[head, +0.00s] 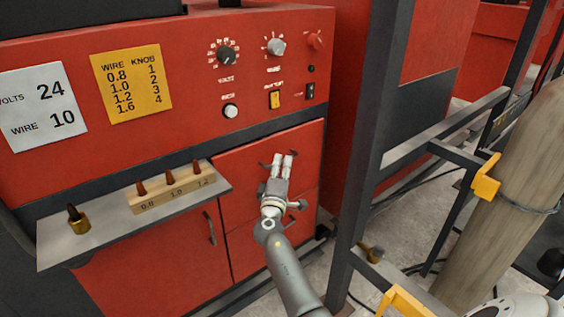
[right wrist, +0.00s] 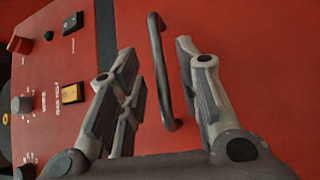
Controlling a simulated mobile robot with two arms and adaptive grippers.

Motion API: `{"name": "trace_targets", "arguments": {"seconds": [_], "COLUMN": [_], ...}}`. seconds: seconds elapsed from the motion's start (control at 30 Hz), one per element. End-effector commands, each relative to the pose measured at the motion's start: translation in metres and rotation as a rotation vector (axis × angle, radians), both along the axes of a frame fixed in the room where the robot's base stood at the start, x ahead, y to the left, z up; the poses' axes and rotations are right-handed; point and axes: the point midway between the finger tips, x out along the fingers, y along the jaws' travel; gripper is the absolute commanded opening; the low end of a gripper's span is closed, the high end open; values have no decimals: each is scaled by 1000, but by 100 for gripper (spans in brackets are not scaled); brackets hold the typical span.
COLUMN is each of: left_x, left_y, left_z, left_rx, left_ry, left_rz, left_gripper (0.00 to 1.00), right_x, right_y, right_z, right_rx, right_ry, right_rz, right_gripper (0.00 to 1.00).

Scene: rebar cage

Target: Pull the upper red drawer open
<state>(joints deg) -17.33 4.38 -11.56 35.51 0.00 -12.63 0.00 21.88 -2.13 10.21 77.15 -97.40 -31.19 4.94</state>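The upper red drawer (head: 240,160) is in the front of the red machine, below the control panel, and looks shut. Its dark bar handle (right wrist: 160,70) stands upright in the right wrist view, between the two fingers of my right gripper (head: 283,160). The fingers are apart, with red drawer front showing on both sides of the handle, so the gripper is open and not clamped on it. In the head view the gripper hides most of the handle. My left gripper is not in view.
A grey shelf (head: 100,234) with a wooden block (head: 172,191) of nozzles and a brass part (head: 78,222) juts out at the left. A dark metal frame (head: 372,140) stands close on the right. A cupboard door (head: 150,265) with a handle is below the shelf.

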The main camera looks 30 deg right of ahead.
Motion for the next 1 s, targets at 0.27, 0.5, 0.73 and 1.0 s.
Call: {"name": "trace_targets", "arguments": {"seconds": [0.27,0.5,0.73,1.0], "left_x": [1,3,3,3], "left_y": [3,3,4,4], "left_z": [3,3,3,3], "left_rx": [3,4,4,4], "left_ry": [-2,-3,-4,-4], "left_rz": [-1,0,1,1], "left_gripper": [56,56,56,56], "right_x": [13,13,13,13], "right_y": [-11,-12,-12,-11], "right_z": [2,2,2,2], "right_rx": [1,1,1,2], "right_ry": [0,0,0,1], "right_rz": [0,0,0,0], "right_gripper": [32,32,8,0]}}
